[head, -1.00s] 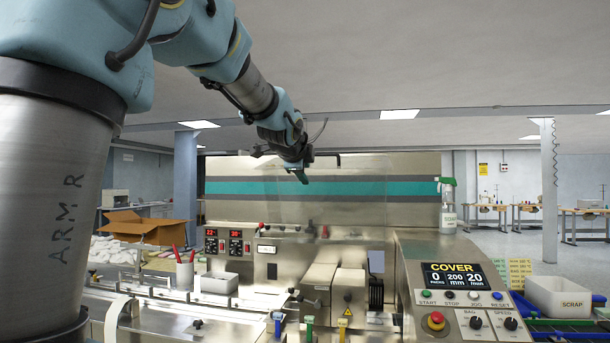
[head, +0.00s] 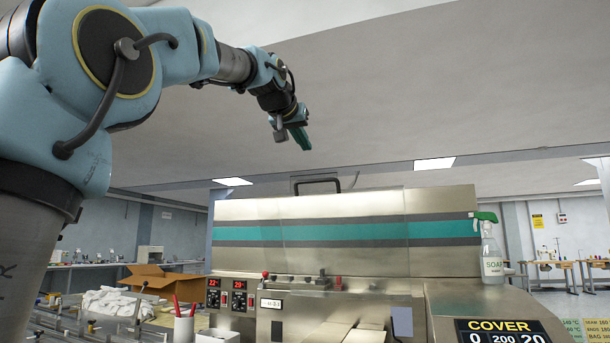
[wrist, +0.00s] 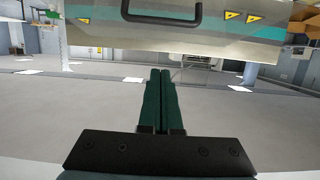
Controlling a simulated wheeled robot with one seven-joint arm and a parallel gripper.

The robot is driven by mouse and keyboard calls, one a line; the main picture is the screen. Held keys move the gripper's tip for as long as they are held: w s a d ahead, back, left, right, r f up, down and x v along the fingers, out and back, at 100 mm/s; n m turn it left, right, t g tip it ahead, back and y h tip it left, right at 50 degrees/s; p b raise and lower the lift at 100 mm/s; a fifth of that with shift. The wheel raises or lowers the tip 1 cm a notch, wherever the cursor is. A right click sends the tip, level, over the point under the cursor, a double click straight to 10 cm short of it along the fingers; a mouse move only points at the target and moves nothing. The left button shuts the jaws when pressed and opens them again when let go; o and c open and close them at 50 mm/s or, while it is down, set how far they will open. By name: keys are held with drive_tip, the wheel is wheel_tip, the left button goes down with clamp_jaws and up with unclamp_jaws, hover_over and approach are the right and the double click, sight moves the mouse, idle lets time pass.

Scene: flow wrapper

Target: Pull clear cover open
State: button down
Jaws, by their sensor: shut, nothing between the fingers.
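The clear cover (head: 345,212) stands raised in front of the machine's steel back panel, whose teal stripe shows through it. Its black handle (head: 318,183) is at the top edge. In the wrist view the handle (wrist: 161,17) is at the top of the picture, with the cover (wrist: 205,28) around it and yellow warning triangles beside it. My gripper (head: 304,139) is above the handle in the head view, apart from it. Its green fingers (wrist: 161,72) are together and empty, with a gap between their tips and the handle.
A soap spray bottle (head: 492,255) stands on the right of the machine. The control display (head: 500,331) reads COVER. Red pens stand in a white cup (head: 184,330) at lower left, near an open cardboard box (head: 150,280). The air around my gripper is free.

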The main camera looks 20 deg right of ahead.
drive_tip(key=p+x, duration=0.4)
drive_tip(key=x, duration=0.6)
drive_tip(key=shift+r, duration=0.1)
drive_tip(key=shift+s+a+f+b, duration=0.45)
drive_tip(key=shift+s+a+f, duration=0.15)
drive_tip(key=shift+f, duration=0.25)
drive_tip(key=shift+s+a+f, duration=0.25)
drive_tip(key=shift+a+f, duration=0.05)
drive_tip(key=shift+f, duration=0.5)
